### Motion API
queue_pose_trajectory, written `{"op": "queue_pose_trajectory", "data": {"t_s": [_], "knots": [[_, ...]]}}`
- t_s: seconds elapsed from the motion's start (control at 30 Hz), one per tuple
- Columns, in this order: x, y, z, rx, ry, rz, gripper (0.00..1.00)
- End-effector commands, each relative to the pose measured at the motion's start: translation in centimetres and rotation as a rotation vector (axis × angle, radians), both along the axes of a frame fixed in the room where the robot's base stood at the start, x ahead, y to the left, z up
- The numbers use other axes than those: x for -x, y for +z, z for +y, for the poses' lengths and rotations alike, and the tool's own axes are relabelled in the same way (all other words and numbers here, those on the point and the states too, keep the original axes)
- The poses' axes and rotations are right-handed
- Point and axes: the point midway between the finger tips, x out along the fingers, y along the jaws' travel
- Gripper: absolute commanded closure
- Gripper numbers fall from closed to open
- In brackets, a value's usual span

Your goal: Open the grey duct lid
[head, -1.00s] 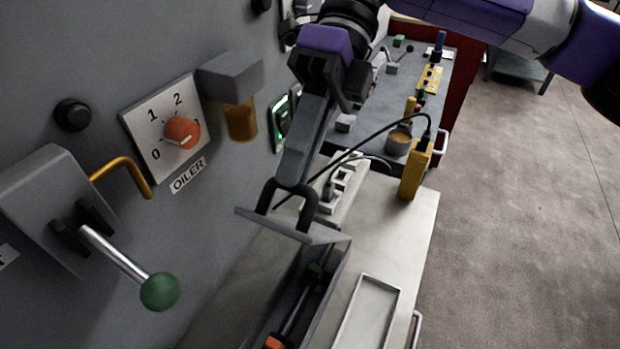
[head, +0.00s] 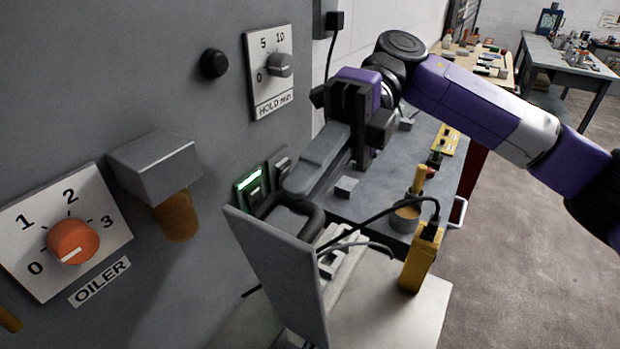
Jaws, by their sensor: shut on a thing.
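The grey duct lid (head: 278,272) stands steeply tilted, close to upright, at the lower middle of the head view. Its dark loop handle (head: 312,228) sticks out from the far side of the lid, toward the right. My gripper (head: 300,186) reaches down from the upper right, with its long grey fingers at the handle. It is shut on the handle; the exact grip is partly hidden by the fingers. The duct under the lid is hidden behind the lid and by the lower picture edge.
The grey machine wall with the orange oiler knob (head: 73,241) and an oiler block (head: 155,165) stands close on the left. A yellow box (head: 422,258) with a black cable is right of the lid. A bench (head: 385,185) with small items lies behind. Open floor is at right.

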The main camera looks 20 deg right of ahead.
Motion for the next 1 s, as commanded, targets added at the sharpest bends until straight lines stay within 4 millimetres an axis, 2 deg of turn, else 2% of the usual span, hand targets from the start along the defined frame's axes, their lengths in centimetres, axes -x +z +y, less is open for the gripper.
{"op": "queue_pose_trajectory", "data": {"t_s": [0.03, 0.23, 0.27, 0.37, 0.8, 1.0], "knots": [[0.1, -1.3, -0.1, 0.027, 0.009, -0.001, 1.00], [0.2, -1.3, -0.1, 0.026, 0.011, -0.002, 1.00], [0.2, -1.3, -0.1, 0.026, 0.011, -0.002, 0.85], [0.2, -1.2, -0.1, 0.025, 0.010, -0.001, 0.66], [0.0, -0.8, -0.2, 0.020, 0.006, -0.004, 0.66], [-1.4, -0.3, -2.0, 0.021, 0.003, -0.004, 0.66]]}}
